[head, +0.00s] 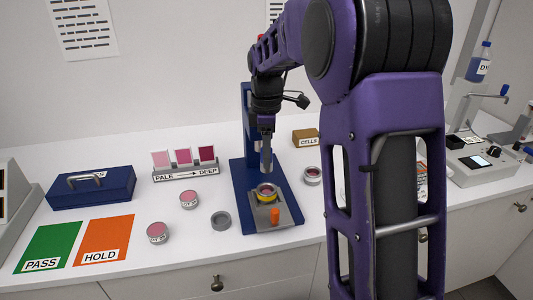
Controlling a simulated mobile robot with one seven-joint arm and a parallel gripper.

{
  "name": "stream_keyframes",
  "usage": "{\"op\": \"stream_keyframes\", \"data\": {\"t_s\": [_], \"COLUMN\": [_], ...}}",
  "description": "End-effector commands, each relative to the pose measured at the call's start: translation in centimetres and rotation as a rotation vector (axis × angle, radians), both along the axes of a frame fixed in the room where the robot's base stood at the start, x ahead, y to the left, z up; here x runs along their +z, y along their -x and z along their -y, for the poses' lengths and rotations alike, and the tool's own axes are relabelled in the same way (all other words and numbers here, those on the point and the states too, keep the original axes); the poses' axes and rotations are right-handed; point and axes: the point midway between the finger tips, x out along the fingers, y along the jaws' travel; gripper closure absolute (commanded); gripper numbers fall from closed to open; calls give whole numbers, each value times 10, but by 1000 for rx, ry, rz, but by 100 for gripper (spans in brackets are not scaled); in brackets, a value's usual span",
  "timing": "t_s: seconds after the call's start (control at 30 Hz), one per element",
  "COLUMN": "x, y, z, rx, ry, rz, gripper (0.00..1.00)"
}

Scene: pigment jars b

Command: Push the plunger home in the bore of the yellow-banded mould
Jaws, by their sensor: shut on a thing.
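The yellow-banded mould (265,196) sits on the grey plate of a blue stand, its round opening facing up with something pinkish inside. My gripper (266,138) points down above it and is shut on a grey upright cylinder, apparently the plunger (266,160). The plunger's lower end appears just above the mould, with a small gap in this view. Whether it is exactly in line with the bore I cannot tell. The fingertips are small and partly blend with the plunger.
A grey ring (221,221), labelled jars (158,233) and another round container (312,175) stand nearby. My arm hides part of the right counter.

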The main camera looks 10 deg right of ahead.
Motion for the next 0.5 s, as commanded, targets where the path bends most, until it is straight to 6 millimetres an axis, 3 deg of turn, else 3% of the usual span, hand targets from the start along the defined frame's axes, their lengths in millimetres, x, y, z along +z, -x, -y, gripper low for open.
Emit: {"op": "stream_keyframes", "data": {"t_s": [0.17,0.5], "x": [1,-32], "y": [-4,-3], "z": [3,2], "rx": [-8,-5], "ry": [1,0], "rz": [16,9], "gripper": [100,100]}}
